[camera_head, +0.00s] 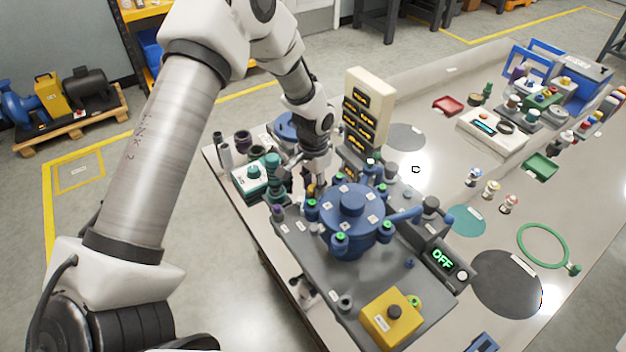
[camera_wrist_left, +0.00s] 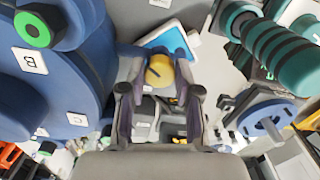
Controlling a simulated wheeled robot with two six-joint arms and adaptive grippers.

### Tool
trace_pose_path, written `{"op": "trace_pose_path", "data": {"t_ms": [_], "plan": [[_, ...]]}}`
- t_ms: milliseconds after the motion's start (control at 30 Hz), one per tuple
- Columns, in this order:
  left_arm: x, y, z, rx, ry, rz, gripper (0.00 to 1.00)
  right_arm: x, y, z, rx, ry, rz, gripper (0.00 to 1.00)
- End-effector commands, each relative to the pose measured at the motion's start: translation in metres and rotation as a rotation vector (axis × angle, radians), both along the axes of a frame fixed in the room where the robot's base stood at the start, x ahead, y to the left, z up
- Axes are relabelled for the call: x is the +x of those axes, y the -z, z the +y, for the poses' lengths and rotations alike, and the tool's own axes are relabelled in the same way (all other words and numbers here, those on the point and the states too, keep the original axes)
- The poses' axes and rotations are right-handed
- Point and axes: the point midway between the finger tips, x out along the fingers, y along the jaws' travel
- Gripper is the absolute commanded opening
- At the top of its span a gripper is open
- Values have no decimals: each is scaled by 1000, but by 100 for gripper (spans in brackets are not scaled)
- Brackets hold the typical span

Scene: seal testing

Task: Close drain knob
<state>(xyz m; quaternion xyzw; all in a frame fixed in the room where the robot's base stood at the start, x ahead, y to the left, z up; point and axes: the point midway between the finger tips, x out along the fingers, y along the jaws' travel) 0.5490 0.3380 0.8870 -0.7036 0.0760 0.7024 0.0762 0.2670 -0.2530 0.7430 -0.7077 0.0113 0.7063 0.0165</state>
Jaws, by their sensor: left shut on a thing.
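A yellow round knob with a dark slot, apparently the drain knob (camera_wrist_left: 160,70), shows between and just beyond my left gripper's fingers in the left wrist view. My left gripper (camera_head: 316,190) reaches down at the back left of the blue round test chamber (camera_head: 352,215); it also shows in the left wrist view (camera_wrist_left: 160,95). Its fingers are shut on the knob. In the head view the knob is mostly hidden by the gripper and wrist. My right gripper is not in view.
A teal-topped fitting (camera_head: 272,165) stands close left of my gripper; its ribbed teal part (camera_wrist_left: 285,50) shows in the wrist view. A tall display tower (camera_head: 367,100) stands right behind. A yellow button box (camera_head: 390,318) and an OFF display (camera_head: 443,260) are in front.

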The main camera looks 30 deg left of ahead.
Motion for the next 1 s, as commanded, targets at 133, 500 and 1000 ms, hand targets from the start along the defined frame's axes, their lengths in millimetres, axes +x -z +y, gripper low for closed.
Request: {"op": "trace_pose_path", "data": {"t_ms": [133,500,1000], "plan": [[0,-1,0,0,138,-2,0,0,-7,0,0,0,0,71],[0,0,0,1,489,0,0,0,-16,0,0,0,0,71],[0,1,-1,1,876,0,0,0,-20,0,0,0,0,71]]}}
